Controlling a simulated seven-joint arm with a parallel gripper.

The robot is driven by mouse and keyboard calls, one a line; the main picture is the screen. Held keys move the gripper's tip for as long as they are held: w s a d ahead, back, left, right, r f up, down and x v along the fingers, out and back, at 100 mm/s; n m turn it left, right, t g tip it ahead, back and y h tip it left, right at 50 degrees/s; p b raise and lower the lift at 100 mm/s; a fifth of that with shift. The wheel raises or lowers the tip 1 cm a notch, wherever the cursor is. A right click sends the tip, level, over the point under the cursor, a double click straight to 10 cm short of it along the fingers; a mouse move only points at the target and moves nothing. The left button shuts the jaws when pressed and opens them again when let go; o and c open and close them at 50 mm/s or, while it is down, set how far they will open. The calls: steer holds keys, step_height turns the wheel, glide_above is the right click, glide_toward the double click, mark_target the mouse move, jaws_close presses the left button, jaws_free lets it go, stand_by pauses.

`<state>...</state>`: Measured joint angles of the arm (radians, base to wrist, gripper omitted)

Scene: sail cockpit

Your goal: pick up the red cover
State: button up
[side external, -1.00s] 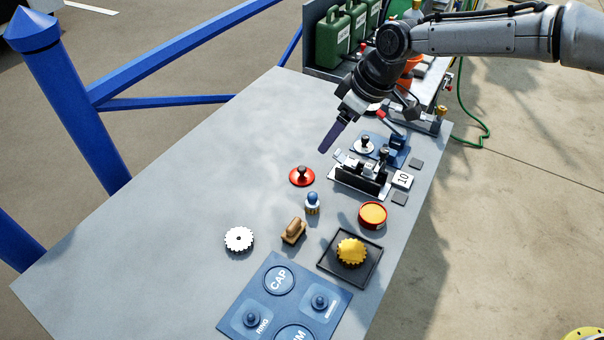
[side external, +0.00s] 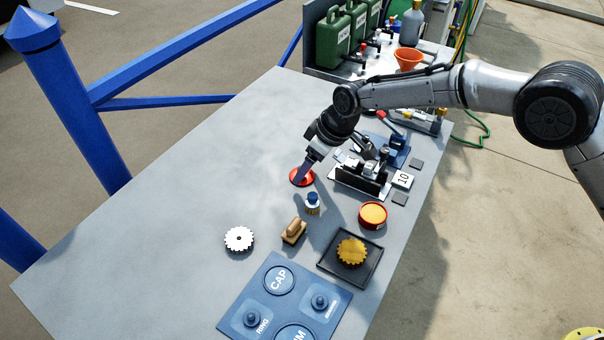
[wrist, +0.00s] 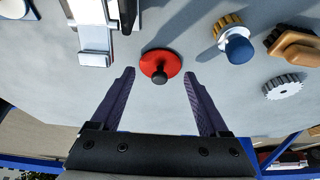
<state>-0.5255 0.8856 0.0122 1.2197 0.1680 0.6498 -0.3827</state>
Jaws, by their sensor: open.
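The red cover (side external: 295,178) is a round red disc with a dark knob, lying flat on the grey table. In the side external view my gripper (side external: 298,183) is in front of it and hides its knob and part of its disc. In the wrist view the red cover (wrist: 161,64) lies just beyond the fingertips, roughly centred between them. My gripper (wrist: 160,72) is open, with its two purple fingers apart and nothing between them.
A blue-topped knob piece (side external: 313,203) stands close to the red cover. A metal fixture (side external: 362,178) is to its right. A brown stamp-like block (side external: 294,231), a white gear (side external: 239,239) and a red-rimmed yellow tin (side external: 373,215) lie nearer. The table's left side is clear.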

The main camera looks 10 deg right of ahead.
steer(key=shift+x, duration=0.8)
steer(key=shift+c, duration=0.2)
steer(key=shift+f, duration=0.1)
jaws_close()
